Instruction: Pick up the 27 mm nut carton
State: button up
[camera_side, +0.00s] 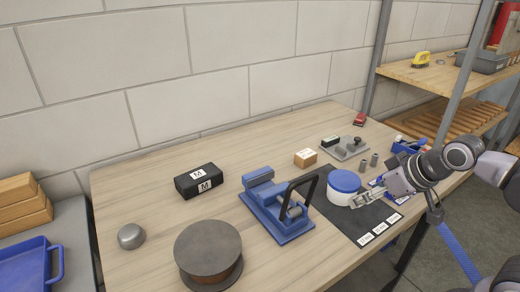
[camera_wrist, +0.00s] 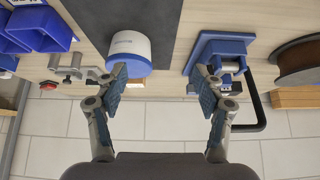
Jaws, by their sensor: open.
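A small tan carton (camera_side: 305,158) with a white label sits on the workbench behind the white tub; its print is too small to read, so I cannot confirm the 27 mm size. A larger black carton (camera_side: 199,180) with white "M" labels stands to the left. My gripper (camera_side: 360,201) is open and empty, close beside the white tub with a blue lid (camera_side: 345,187), to the right and front of the tan carton. In the wrist view my open fingers (camera_wrist: 161,80) spread with a gap between them.
A blue vise-like tool (camera_side: 278,208) with a black handle stands left of the tub. A dark reel (camera_side: 208,255) and metal dome (camera_side: 131,236) are farther left. A grey fixture (camera_side: 348,150) sits behind right. A dark mat (camera_side: 345,222) has white labels. The brick wall bounds the bench.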

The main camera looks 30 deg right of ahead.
jog(key=shift+r, duration=0.1)
jog(key=w+r+m+g, duration=0.1)
jog(key=w+r+m, duration=0.25)
jog(key=w, duration=0.25)
jog(key=m+g+h, duration=0.4)
jog(key=m+g, duration=0.2)
jog(key=m, duration=0.8)
send_over(306, 154)
jog(key=a, duration=0.4)
notch_tip(306, 154, down, 3)
jog(key=shift+n, duration=0.25)
jog(key=x, duration=1)
jog(key=shift+d+f, duration=0.25)
jog(key=shift+d, duration=0.15)
jog(key=shift+h, duration=0.3)
jog(key=c, duration=1.4)
